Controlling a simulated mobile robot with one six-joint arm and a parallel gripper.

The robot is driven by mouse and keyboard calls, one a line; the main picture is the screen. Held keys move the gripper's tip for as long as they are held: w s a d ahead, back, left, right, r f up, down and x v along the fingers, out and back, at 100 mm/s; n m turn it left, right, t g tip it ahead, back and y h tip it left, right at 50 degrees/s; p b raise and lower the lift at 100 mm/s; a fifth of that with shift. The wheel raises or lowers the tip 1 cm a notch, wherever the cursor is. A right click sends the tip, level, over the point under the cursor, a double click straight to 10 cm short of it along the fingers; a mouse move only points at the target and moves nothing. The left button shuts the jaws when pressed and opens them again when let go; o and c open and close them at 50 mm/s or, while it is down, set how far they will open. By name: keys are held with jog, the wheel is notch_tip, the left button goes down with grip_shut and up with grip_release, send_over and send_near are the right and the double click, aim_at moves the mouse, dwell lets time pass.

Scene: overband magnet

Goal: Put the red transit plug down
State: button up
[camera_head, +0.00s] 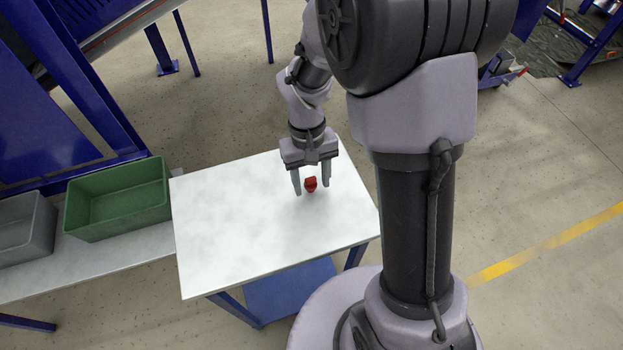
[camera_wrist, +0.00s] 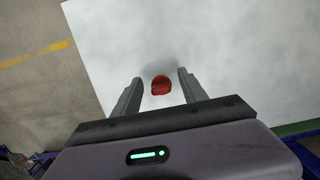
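The red transit plug (camera_head: 310,184) is on the white table top (camera_head: 230,230), toward its back right part. My gripper (camera_head: 311,190) is above the table with one finger on each side of the plug. In the wrist view the plug (camera_wrist: 161,85) lies between the two spread fingers of my gripper (camera_wrist: 160,88). A gap shows on both sides of the plug, so the fingers are open and apart from it. The plug appears to rest on the table top. Its far side is hidden.
A green bin (camera_head: 118,200) and a grey bin (camera_head: 25,230) stand on a bench left of the table. Blue frames (camera_head: 60,110) rise behind them. The front and left of the table top are clear. A yellow line (camera_head: 545,245) marks the floor at right.

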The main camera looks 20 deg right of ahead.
jog(key=shift+r, duration=0.15)
notch_tip(320, 180, up, 12)
jog(key=w+p, duration=0.2)
jog(key=p, duration=0.3)
jog(key=s+a+r+m+t+y, duration=0.2)
jog(key=s+a+r+m+t, duration=0.2)
jog(key=s+r, duration=0.9)
jog(key=s+t, duration=0.1)
jog(key=t, duration=0.2)
jog(key=shift+s+r+t, duration=0.2)
jog(key=shift+s+t, duration=0.1)
